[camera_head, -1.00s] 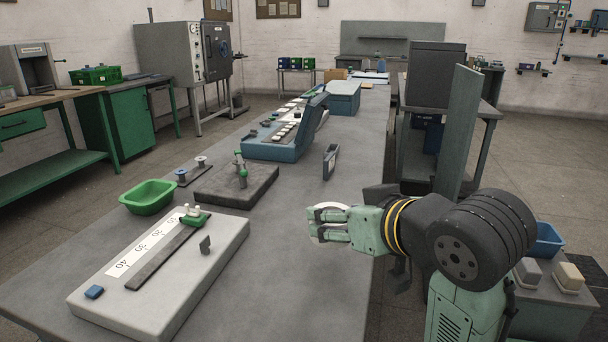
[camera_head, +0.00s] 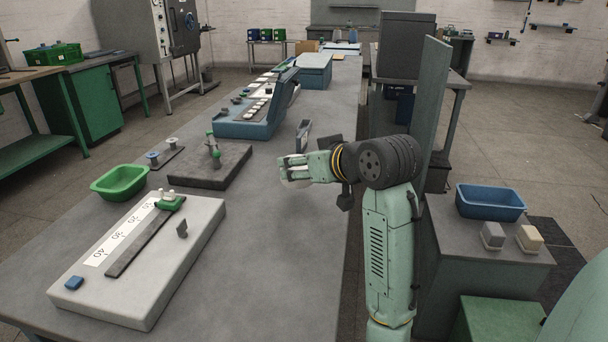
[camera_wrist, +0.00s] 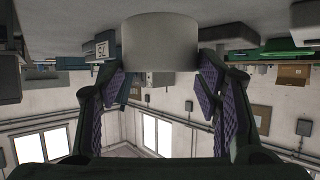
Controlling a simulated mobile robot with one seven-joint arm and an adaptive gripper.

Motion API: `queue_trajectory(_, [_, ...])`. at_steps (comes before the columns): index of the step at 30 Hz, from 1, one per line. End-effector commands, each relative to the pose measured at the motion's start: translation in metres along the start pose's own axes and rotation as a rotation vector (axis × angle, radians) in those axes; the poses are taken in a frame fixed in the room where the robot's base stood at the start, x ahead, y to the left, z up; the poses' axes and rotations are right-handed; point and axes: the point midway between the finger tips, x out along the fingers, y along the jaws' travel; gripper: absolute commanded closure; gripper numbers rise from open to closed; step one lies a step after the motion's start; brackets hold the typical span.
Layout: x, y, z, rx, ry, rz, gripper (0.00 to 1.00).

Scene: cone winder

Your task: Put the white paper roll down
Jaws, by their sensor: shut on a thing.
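The white paper roll (camera_wrist: 160,42) is a short, pale cylinder between the two fingers of my gripper (camera_wrist: 162,70) in the wrist view. My gripper is shut on it, with the purple-grey pads at its two sides. In the head view my gripper (camera_head: 290,172) is over the right part of the long grey table (camera_head: 262,262), and only a pale bit of the roll (camera_head: 298,184) shows by the fingers. I cannot tell whether the roll touches the table top.
A dark block with a green-topped fixture (camera_head: 205,178) lies left of my gripper. A handled grey piece (camera_head: 303,136) stands behind it. A white scale board (camera_head: 150,280) and green bowl (camera_head: 119,183) are at left. The table is bare in front of my gripper.

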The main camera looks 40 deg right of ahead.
Motion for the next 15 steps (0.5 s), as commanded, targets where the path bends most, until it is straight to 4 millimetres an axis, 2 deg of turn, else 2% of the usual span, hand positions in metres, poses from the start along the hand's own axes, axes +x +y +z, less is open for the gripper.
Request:
queue_trajectory(1, [0.005,0.003,-0.003,0.000,-0.002,-0.001,0.72])
queue_trajectory(3, [0.010,0.003,0.011,0.004,-0.002,0.000,0.72])
queue_trajectory(7, [0.018,0.003,0.028,0.002,-0.001,0.001,0.72])
queue_trajectory(15, [0.019,0.002,0.030,0.000,0.000,0.000,0.72])
